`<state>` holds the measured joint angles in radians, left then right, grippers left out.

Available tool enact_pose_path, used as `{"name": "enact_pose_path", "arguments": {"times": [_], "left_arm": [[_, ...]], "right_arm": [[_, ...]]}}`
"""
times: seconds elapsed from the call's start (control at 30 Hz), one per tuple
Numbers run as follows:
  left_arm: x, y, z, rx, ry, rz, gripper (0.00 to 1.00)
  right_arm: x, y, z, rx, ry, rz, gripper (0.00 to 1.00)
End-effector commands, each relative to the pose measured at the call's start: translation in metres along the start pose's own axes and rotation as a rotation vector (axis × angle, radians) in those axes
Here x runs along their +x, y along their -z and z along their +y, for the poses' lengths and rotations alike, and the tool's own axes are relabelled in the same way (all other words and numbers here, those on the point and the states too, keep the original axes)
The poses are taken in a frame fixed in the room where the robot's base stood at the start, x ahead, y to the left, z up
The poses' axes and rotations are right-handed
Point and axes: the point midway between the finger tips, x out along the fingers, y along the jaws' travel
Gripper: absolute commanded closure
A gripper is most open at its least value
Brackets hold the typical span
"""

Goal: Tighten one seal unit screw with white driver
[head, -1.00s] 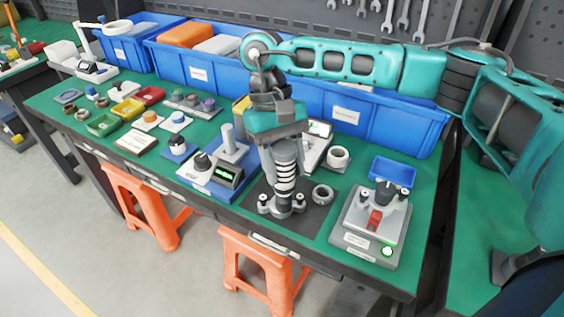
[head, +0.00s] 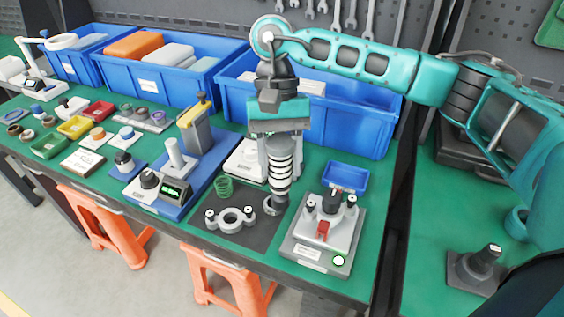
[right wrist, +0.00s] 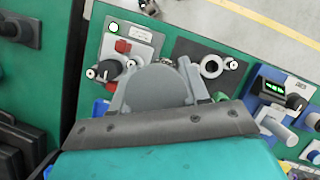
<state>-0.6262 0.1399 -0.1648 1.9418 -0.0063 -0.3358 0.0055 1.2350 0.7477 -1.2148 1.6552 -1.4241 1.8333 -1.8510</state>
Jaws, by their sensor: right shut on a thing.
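My right gripper (head: 280,168) points down above the dark mat, shut on an upright grey and white banded cylinder (head: 281,176). I cannot tell whether this cylinder is the white driver. Its lower end is over or in front of a grey ring (head: 269,205); contact is unclear. In the right wrist view a grey rounded shape (right wrist: 155,88) lies between the fingers. A grey flange with small upright screws (head: 231,219), seemingly the seal unit part, lies on the mat left of the gripper. A green spring (head: 224,187) stands behind it. My left gripper is not in view.
A grey fixture (head: 307,255) with a red clamp and lit green button stands right of the mat. A blue tester (head: 157,203) with a display and posts is to the left. Blue bins (head: 345,125) line the back. A small blue tray (head: 345,176) is behind the fixture.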

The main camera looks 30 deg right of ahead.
Motion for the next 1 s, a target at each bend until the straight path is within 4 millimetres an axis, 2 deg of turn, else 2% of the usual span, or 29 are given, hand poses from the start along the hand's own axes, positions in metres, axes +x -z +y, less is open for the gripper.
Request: {"name": "enact_pose_path", "arguments": {"times": [0.27,0.7,1.0], "left_arm": [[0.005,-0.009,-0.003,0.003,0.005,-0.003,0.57],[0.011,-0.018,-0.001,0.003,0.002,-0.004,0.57],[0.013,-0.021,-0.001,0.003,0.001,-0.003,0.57]], "right_arm": [[-0.021,-0.015,0.011,0.45,0.192,0.001,0.92],[-0.058,-0.037,0.042,1.156,0.485,0.005,0.92],[-0.07,-0.046,0.055,1.404,0.587,0.003,0.92]]}}
